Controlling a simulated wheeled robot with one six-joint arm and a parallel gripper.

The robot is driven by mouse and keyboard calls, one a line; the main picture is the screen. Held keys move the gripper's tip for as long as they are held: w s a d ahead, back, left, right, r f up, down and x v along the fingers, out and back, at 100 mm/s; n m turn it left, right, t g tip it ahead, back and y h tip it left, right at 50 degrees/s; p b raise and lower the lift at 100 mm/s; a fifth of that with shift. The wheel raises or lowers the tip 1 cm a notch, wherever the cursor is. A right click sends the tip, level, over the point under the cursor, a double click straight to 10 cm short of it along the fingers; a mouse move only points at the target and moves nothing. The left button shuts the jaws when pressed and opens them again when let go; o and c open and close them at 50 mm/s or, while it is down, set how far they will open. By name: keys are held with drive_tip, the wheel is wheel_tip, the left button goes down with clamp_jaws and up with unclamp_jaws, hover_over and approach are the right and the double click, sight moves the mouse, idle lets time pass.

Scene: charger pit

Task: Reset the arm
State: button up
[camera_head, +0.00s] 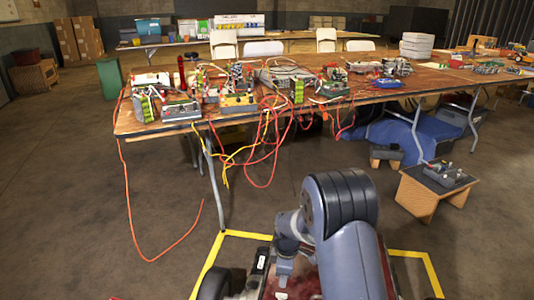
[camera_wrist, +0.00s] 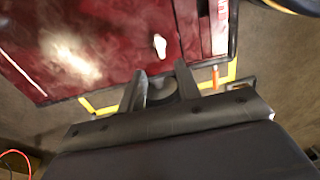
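My arm (camera_head: 345,235) is folded over my own base at the bottom of the head view, with its grey upper links in front. My gripper (camera_wrist: 160,80) shows in the wrist view with its two dark fingers spread apart and nothing between them. The fingers point toward the dark red top of my base (camera_wrist: 110,35). In the head view the fingertips are too small to make out.
A long wooden table (camera_head: 400,87) covered with chargers and cables stands ahead. An orange cable (camera_head: 130,210) hangs from it to the floor. Yellow tape (camera_head: 212,255) marks the floor around my base. A small wooden stool (camera_head: 420,195) stands at right. The floor at left is mostly clear.

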sight(282, 295)
drive_tip(key=f+b, duration=0.2)
drive_tip(key=f, duration=0.2)
drive_tip(key=f+b, duration=0.1)
drive_tip(key=f, duration=0.3)
drive_tip(key=shift+s+a+f+b, duration=0.1)
drive_tip(key=shift+a+f+b, duration=0.1)
drive_tip(key=shift+f+b, duration=0.2)
drive_tip(key=shift+f, duration=0.15)
drive_tip(key=shift+m, duration=1)
drive_tip(key=m, duration=0.8)
drive_tip(key=shift+b, duration=0.3)
drive_tip(key=shift+m, duration=1.3)
